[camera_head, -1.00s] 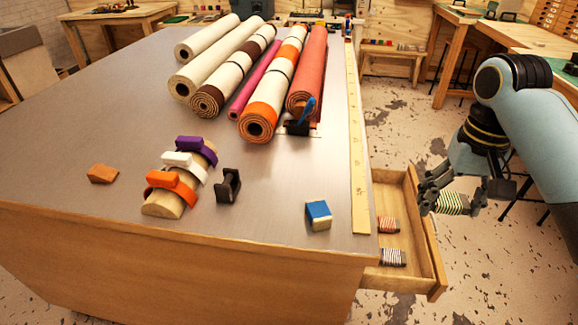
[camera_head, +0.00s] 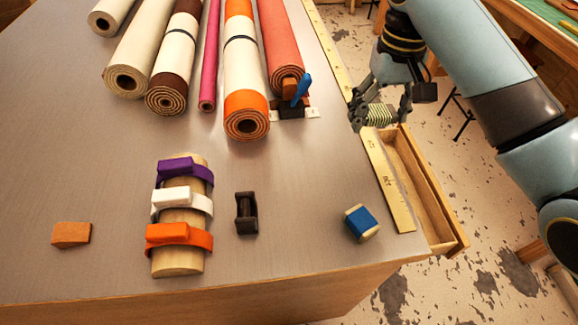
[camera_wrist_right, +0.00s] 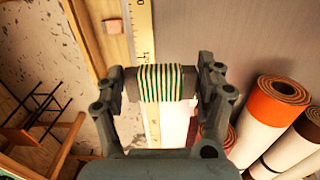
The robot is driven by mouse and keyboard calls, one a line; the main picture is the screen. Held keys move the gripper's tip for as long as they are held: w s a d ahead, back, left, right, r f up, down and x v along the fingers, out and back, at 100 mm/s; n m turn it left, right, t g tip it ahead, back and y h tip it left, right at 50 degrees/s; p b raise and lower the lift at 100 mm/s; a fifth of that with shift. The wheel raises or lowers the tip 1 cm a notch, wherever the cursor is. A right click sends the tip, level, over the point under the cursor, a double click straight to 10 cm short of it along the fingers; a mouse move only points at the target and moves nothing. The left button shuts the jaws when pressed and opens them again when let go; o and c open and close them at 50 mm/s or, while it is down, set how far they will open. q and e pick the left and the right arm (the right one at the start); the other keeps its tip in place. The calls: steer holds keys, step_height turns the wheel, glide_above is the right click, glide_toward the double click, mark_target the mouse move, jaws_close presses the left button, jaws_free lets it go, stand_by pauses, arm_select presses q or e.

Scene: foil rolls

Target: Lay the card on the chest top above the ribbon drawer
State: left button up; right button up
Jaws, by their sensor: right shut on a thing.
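The card (camera_head: 381,116), wound with green, white and dark stripes, is held between the fingers of my right gripper (camera_head: 380,113). In the right wrist view the card (camera_wrist_right: 163,83) lies crosswise between both fingers (camera_wrist_right: 165,80), one at each end. It appears raised, over the yellow ruler at the right edge of the grey chest top (camera_head: 310,190); its exact height is unclear. The ribbon drawer (camera_head: 455,235) stands open below that edge. My left gripper is not in view.
The ruler (camera_head: 388,185) runs along the right edge. A blue block (camera_head: 361,222), a dark holder (camera_head: 246,212), a wooden rest with coloured bands (camera_head: 178,262) and an orange block (camera_head: 71,234) stand in front. Several rolls (camera_head: 246,85) lie behind. Bare top lies between the rolls and blue block.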

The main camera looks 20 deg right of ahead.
steer(key=s+a+f, duration=0.1)
steer(key=a+f, duration=0.1)
steer(key=a, duration=0.2)
steer(key=p, duration=0.2)
glide_toward(322, 182)
steer(key=shift+s+d+f, duration=0.1)
steer(key=shift+d+f, duration=0.65)
steer(key=shift+d, duration=0.1)
steer(key=shift+a+f, duration=0.85)
steer(key=shift+f, duration=0.05)
step_height(322, 182, down, 3)
steer(key=shift+f+p, duration=0.2)
steer(key=shift+p, duration=0.25)
steer(key=shift+f, duration=0.15)
steer(key=o, duration=1.1)
steer(key=shift+c, duration=0.2)
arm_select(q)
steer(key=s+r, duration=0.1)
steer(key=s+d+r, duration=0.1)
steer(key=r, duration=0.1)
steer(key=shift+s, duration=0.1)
